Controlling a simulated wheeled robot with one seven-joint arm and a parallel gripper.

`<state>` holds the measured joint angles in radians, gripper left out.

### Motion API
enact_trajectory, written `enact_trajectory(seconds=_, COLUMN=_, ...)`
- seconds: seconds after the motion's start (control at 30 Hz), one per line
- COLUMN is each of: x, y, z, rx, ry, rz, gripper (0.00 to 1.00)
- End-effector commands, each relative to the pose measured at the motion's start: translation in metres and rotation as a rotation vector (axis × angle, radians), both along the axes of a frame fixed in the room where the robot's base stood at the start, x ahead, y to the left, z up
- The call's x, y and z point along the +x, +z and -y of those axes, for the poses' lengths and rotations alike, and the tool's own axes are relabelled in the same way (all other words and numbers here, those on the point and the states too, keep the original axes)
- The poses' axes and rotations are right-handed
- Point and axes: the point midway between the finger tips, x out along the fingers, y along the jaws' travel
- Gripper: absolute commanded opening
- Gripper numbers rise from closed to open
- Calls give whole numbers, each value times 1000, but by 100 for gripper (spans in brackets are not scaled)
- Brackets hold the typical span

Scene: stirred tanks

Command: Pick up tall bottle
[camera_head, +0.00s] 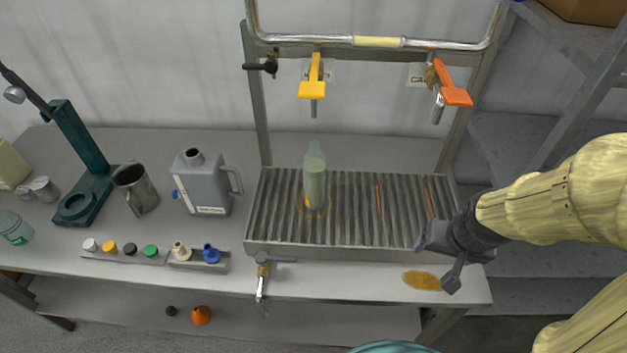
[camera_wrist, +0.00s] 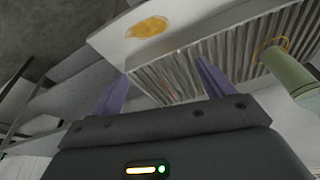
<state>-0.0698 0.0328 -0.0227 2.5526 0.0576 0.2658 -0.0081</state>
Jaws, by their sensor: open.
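The tall bottle (camera_head: 315,182) is pale green and see-through with a narrow neck. It stands upright on the ribbed drain tray (camera_head: 275,243), on an orange ring mark under the yellow-handled tap. In the wrist view the bottle (camera_wrist: 287,72) shows at the right edge, cut off by the frame. My gripper (camera_head: 436,256) is at the tray's front right corner, apart from the bottle and to its right. In the wrist view its two purple fingers (camera_wrist: 160,92) are spread wide with nothing between them.
The yellow tap (camera_head: 313,80) hangs above the bottle, and an orange tap (camera_head: 452,92) is to its right. A grey jug (camera_head: 203,185) and metal pitcher (camera_head: 135,187) stand left of the tray. A drain valve (camera_head: 262,275) juts out in front. An amber spill (camera_head: 422,280) lies near my gripper.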

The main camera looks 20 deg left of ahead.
Motion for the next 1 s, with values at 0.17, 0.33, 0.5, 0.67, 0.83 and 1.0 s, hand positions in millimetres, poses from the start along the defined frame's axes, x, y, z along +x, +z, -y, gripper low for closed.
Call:
enact_trajectory(seconds=0.17, x=40, y=-21, z=-57, rx=62, ry=22, rz=142, gripper=79)
enact_trajectory(seconds=0.33, x=73, y=-38, z=-119, rx=112, ry=13, rz=316, gripper=79)
enact_trajectory(seconds=0.5, x=90, y=-52, z=-174, rx=129, ry=-2, rz=494, gripper=79)
enact_trajectory(seconds=0.67, x=91, y=-62, z=-217, rx=117, ry=-10, rz=677, gripper=79)
enact_trajectory(seconds=0.83, x=76, y=-65, z=-256, rx=85, ry=-3, rz=892, gripper=79)
enact_trajectory(seconds=1.0, x=46, y=-61, z=-287, rx=51, ry=24, rz=1118, gripper=79)
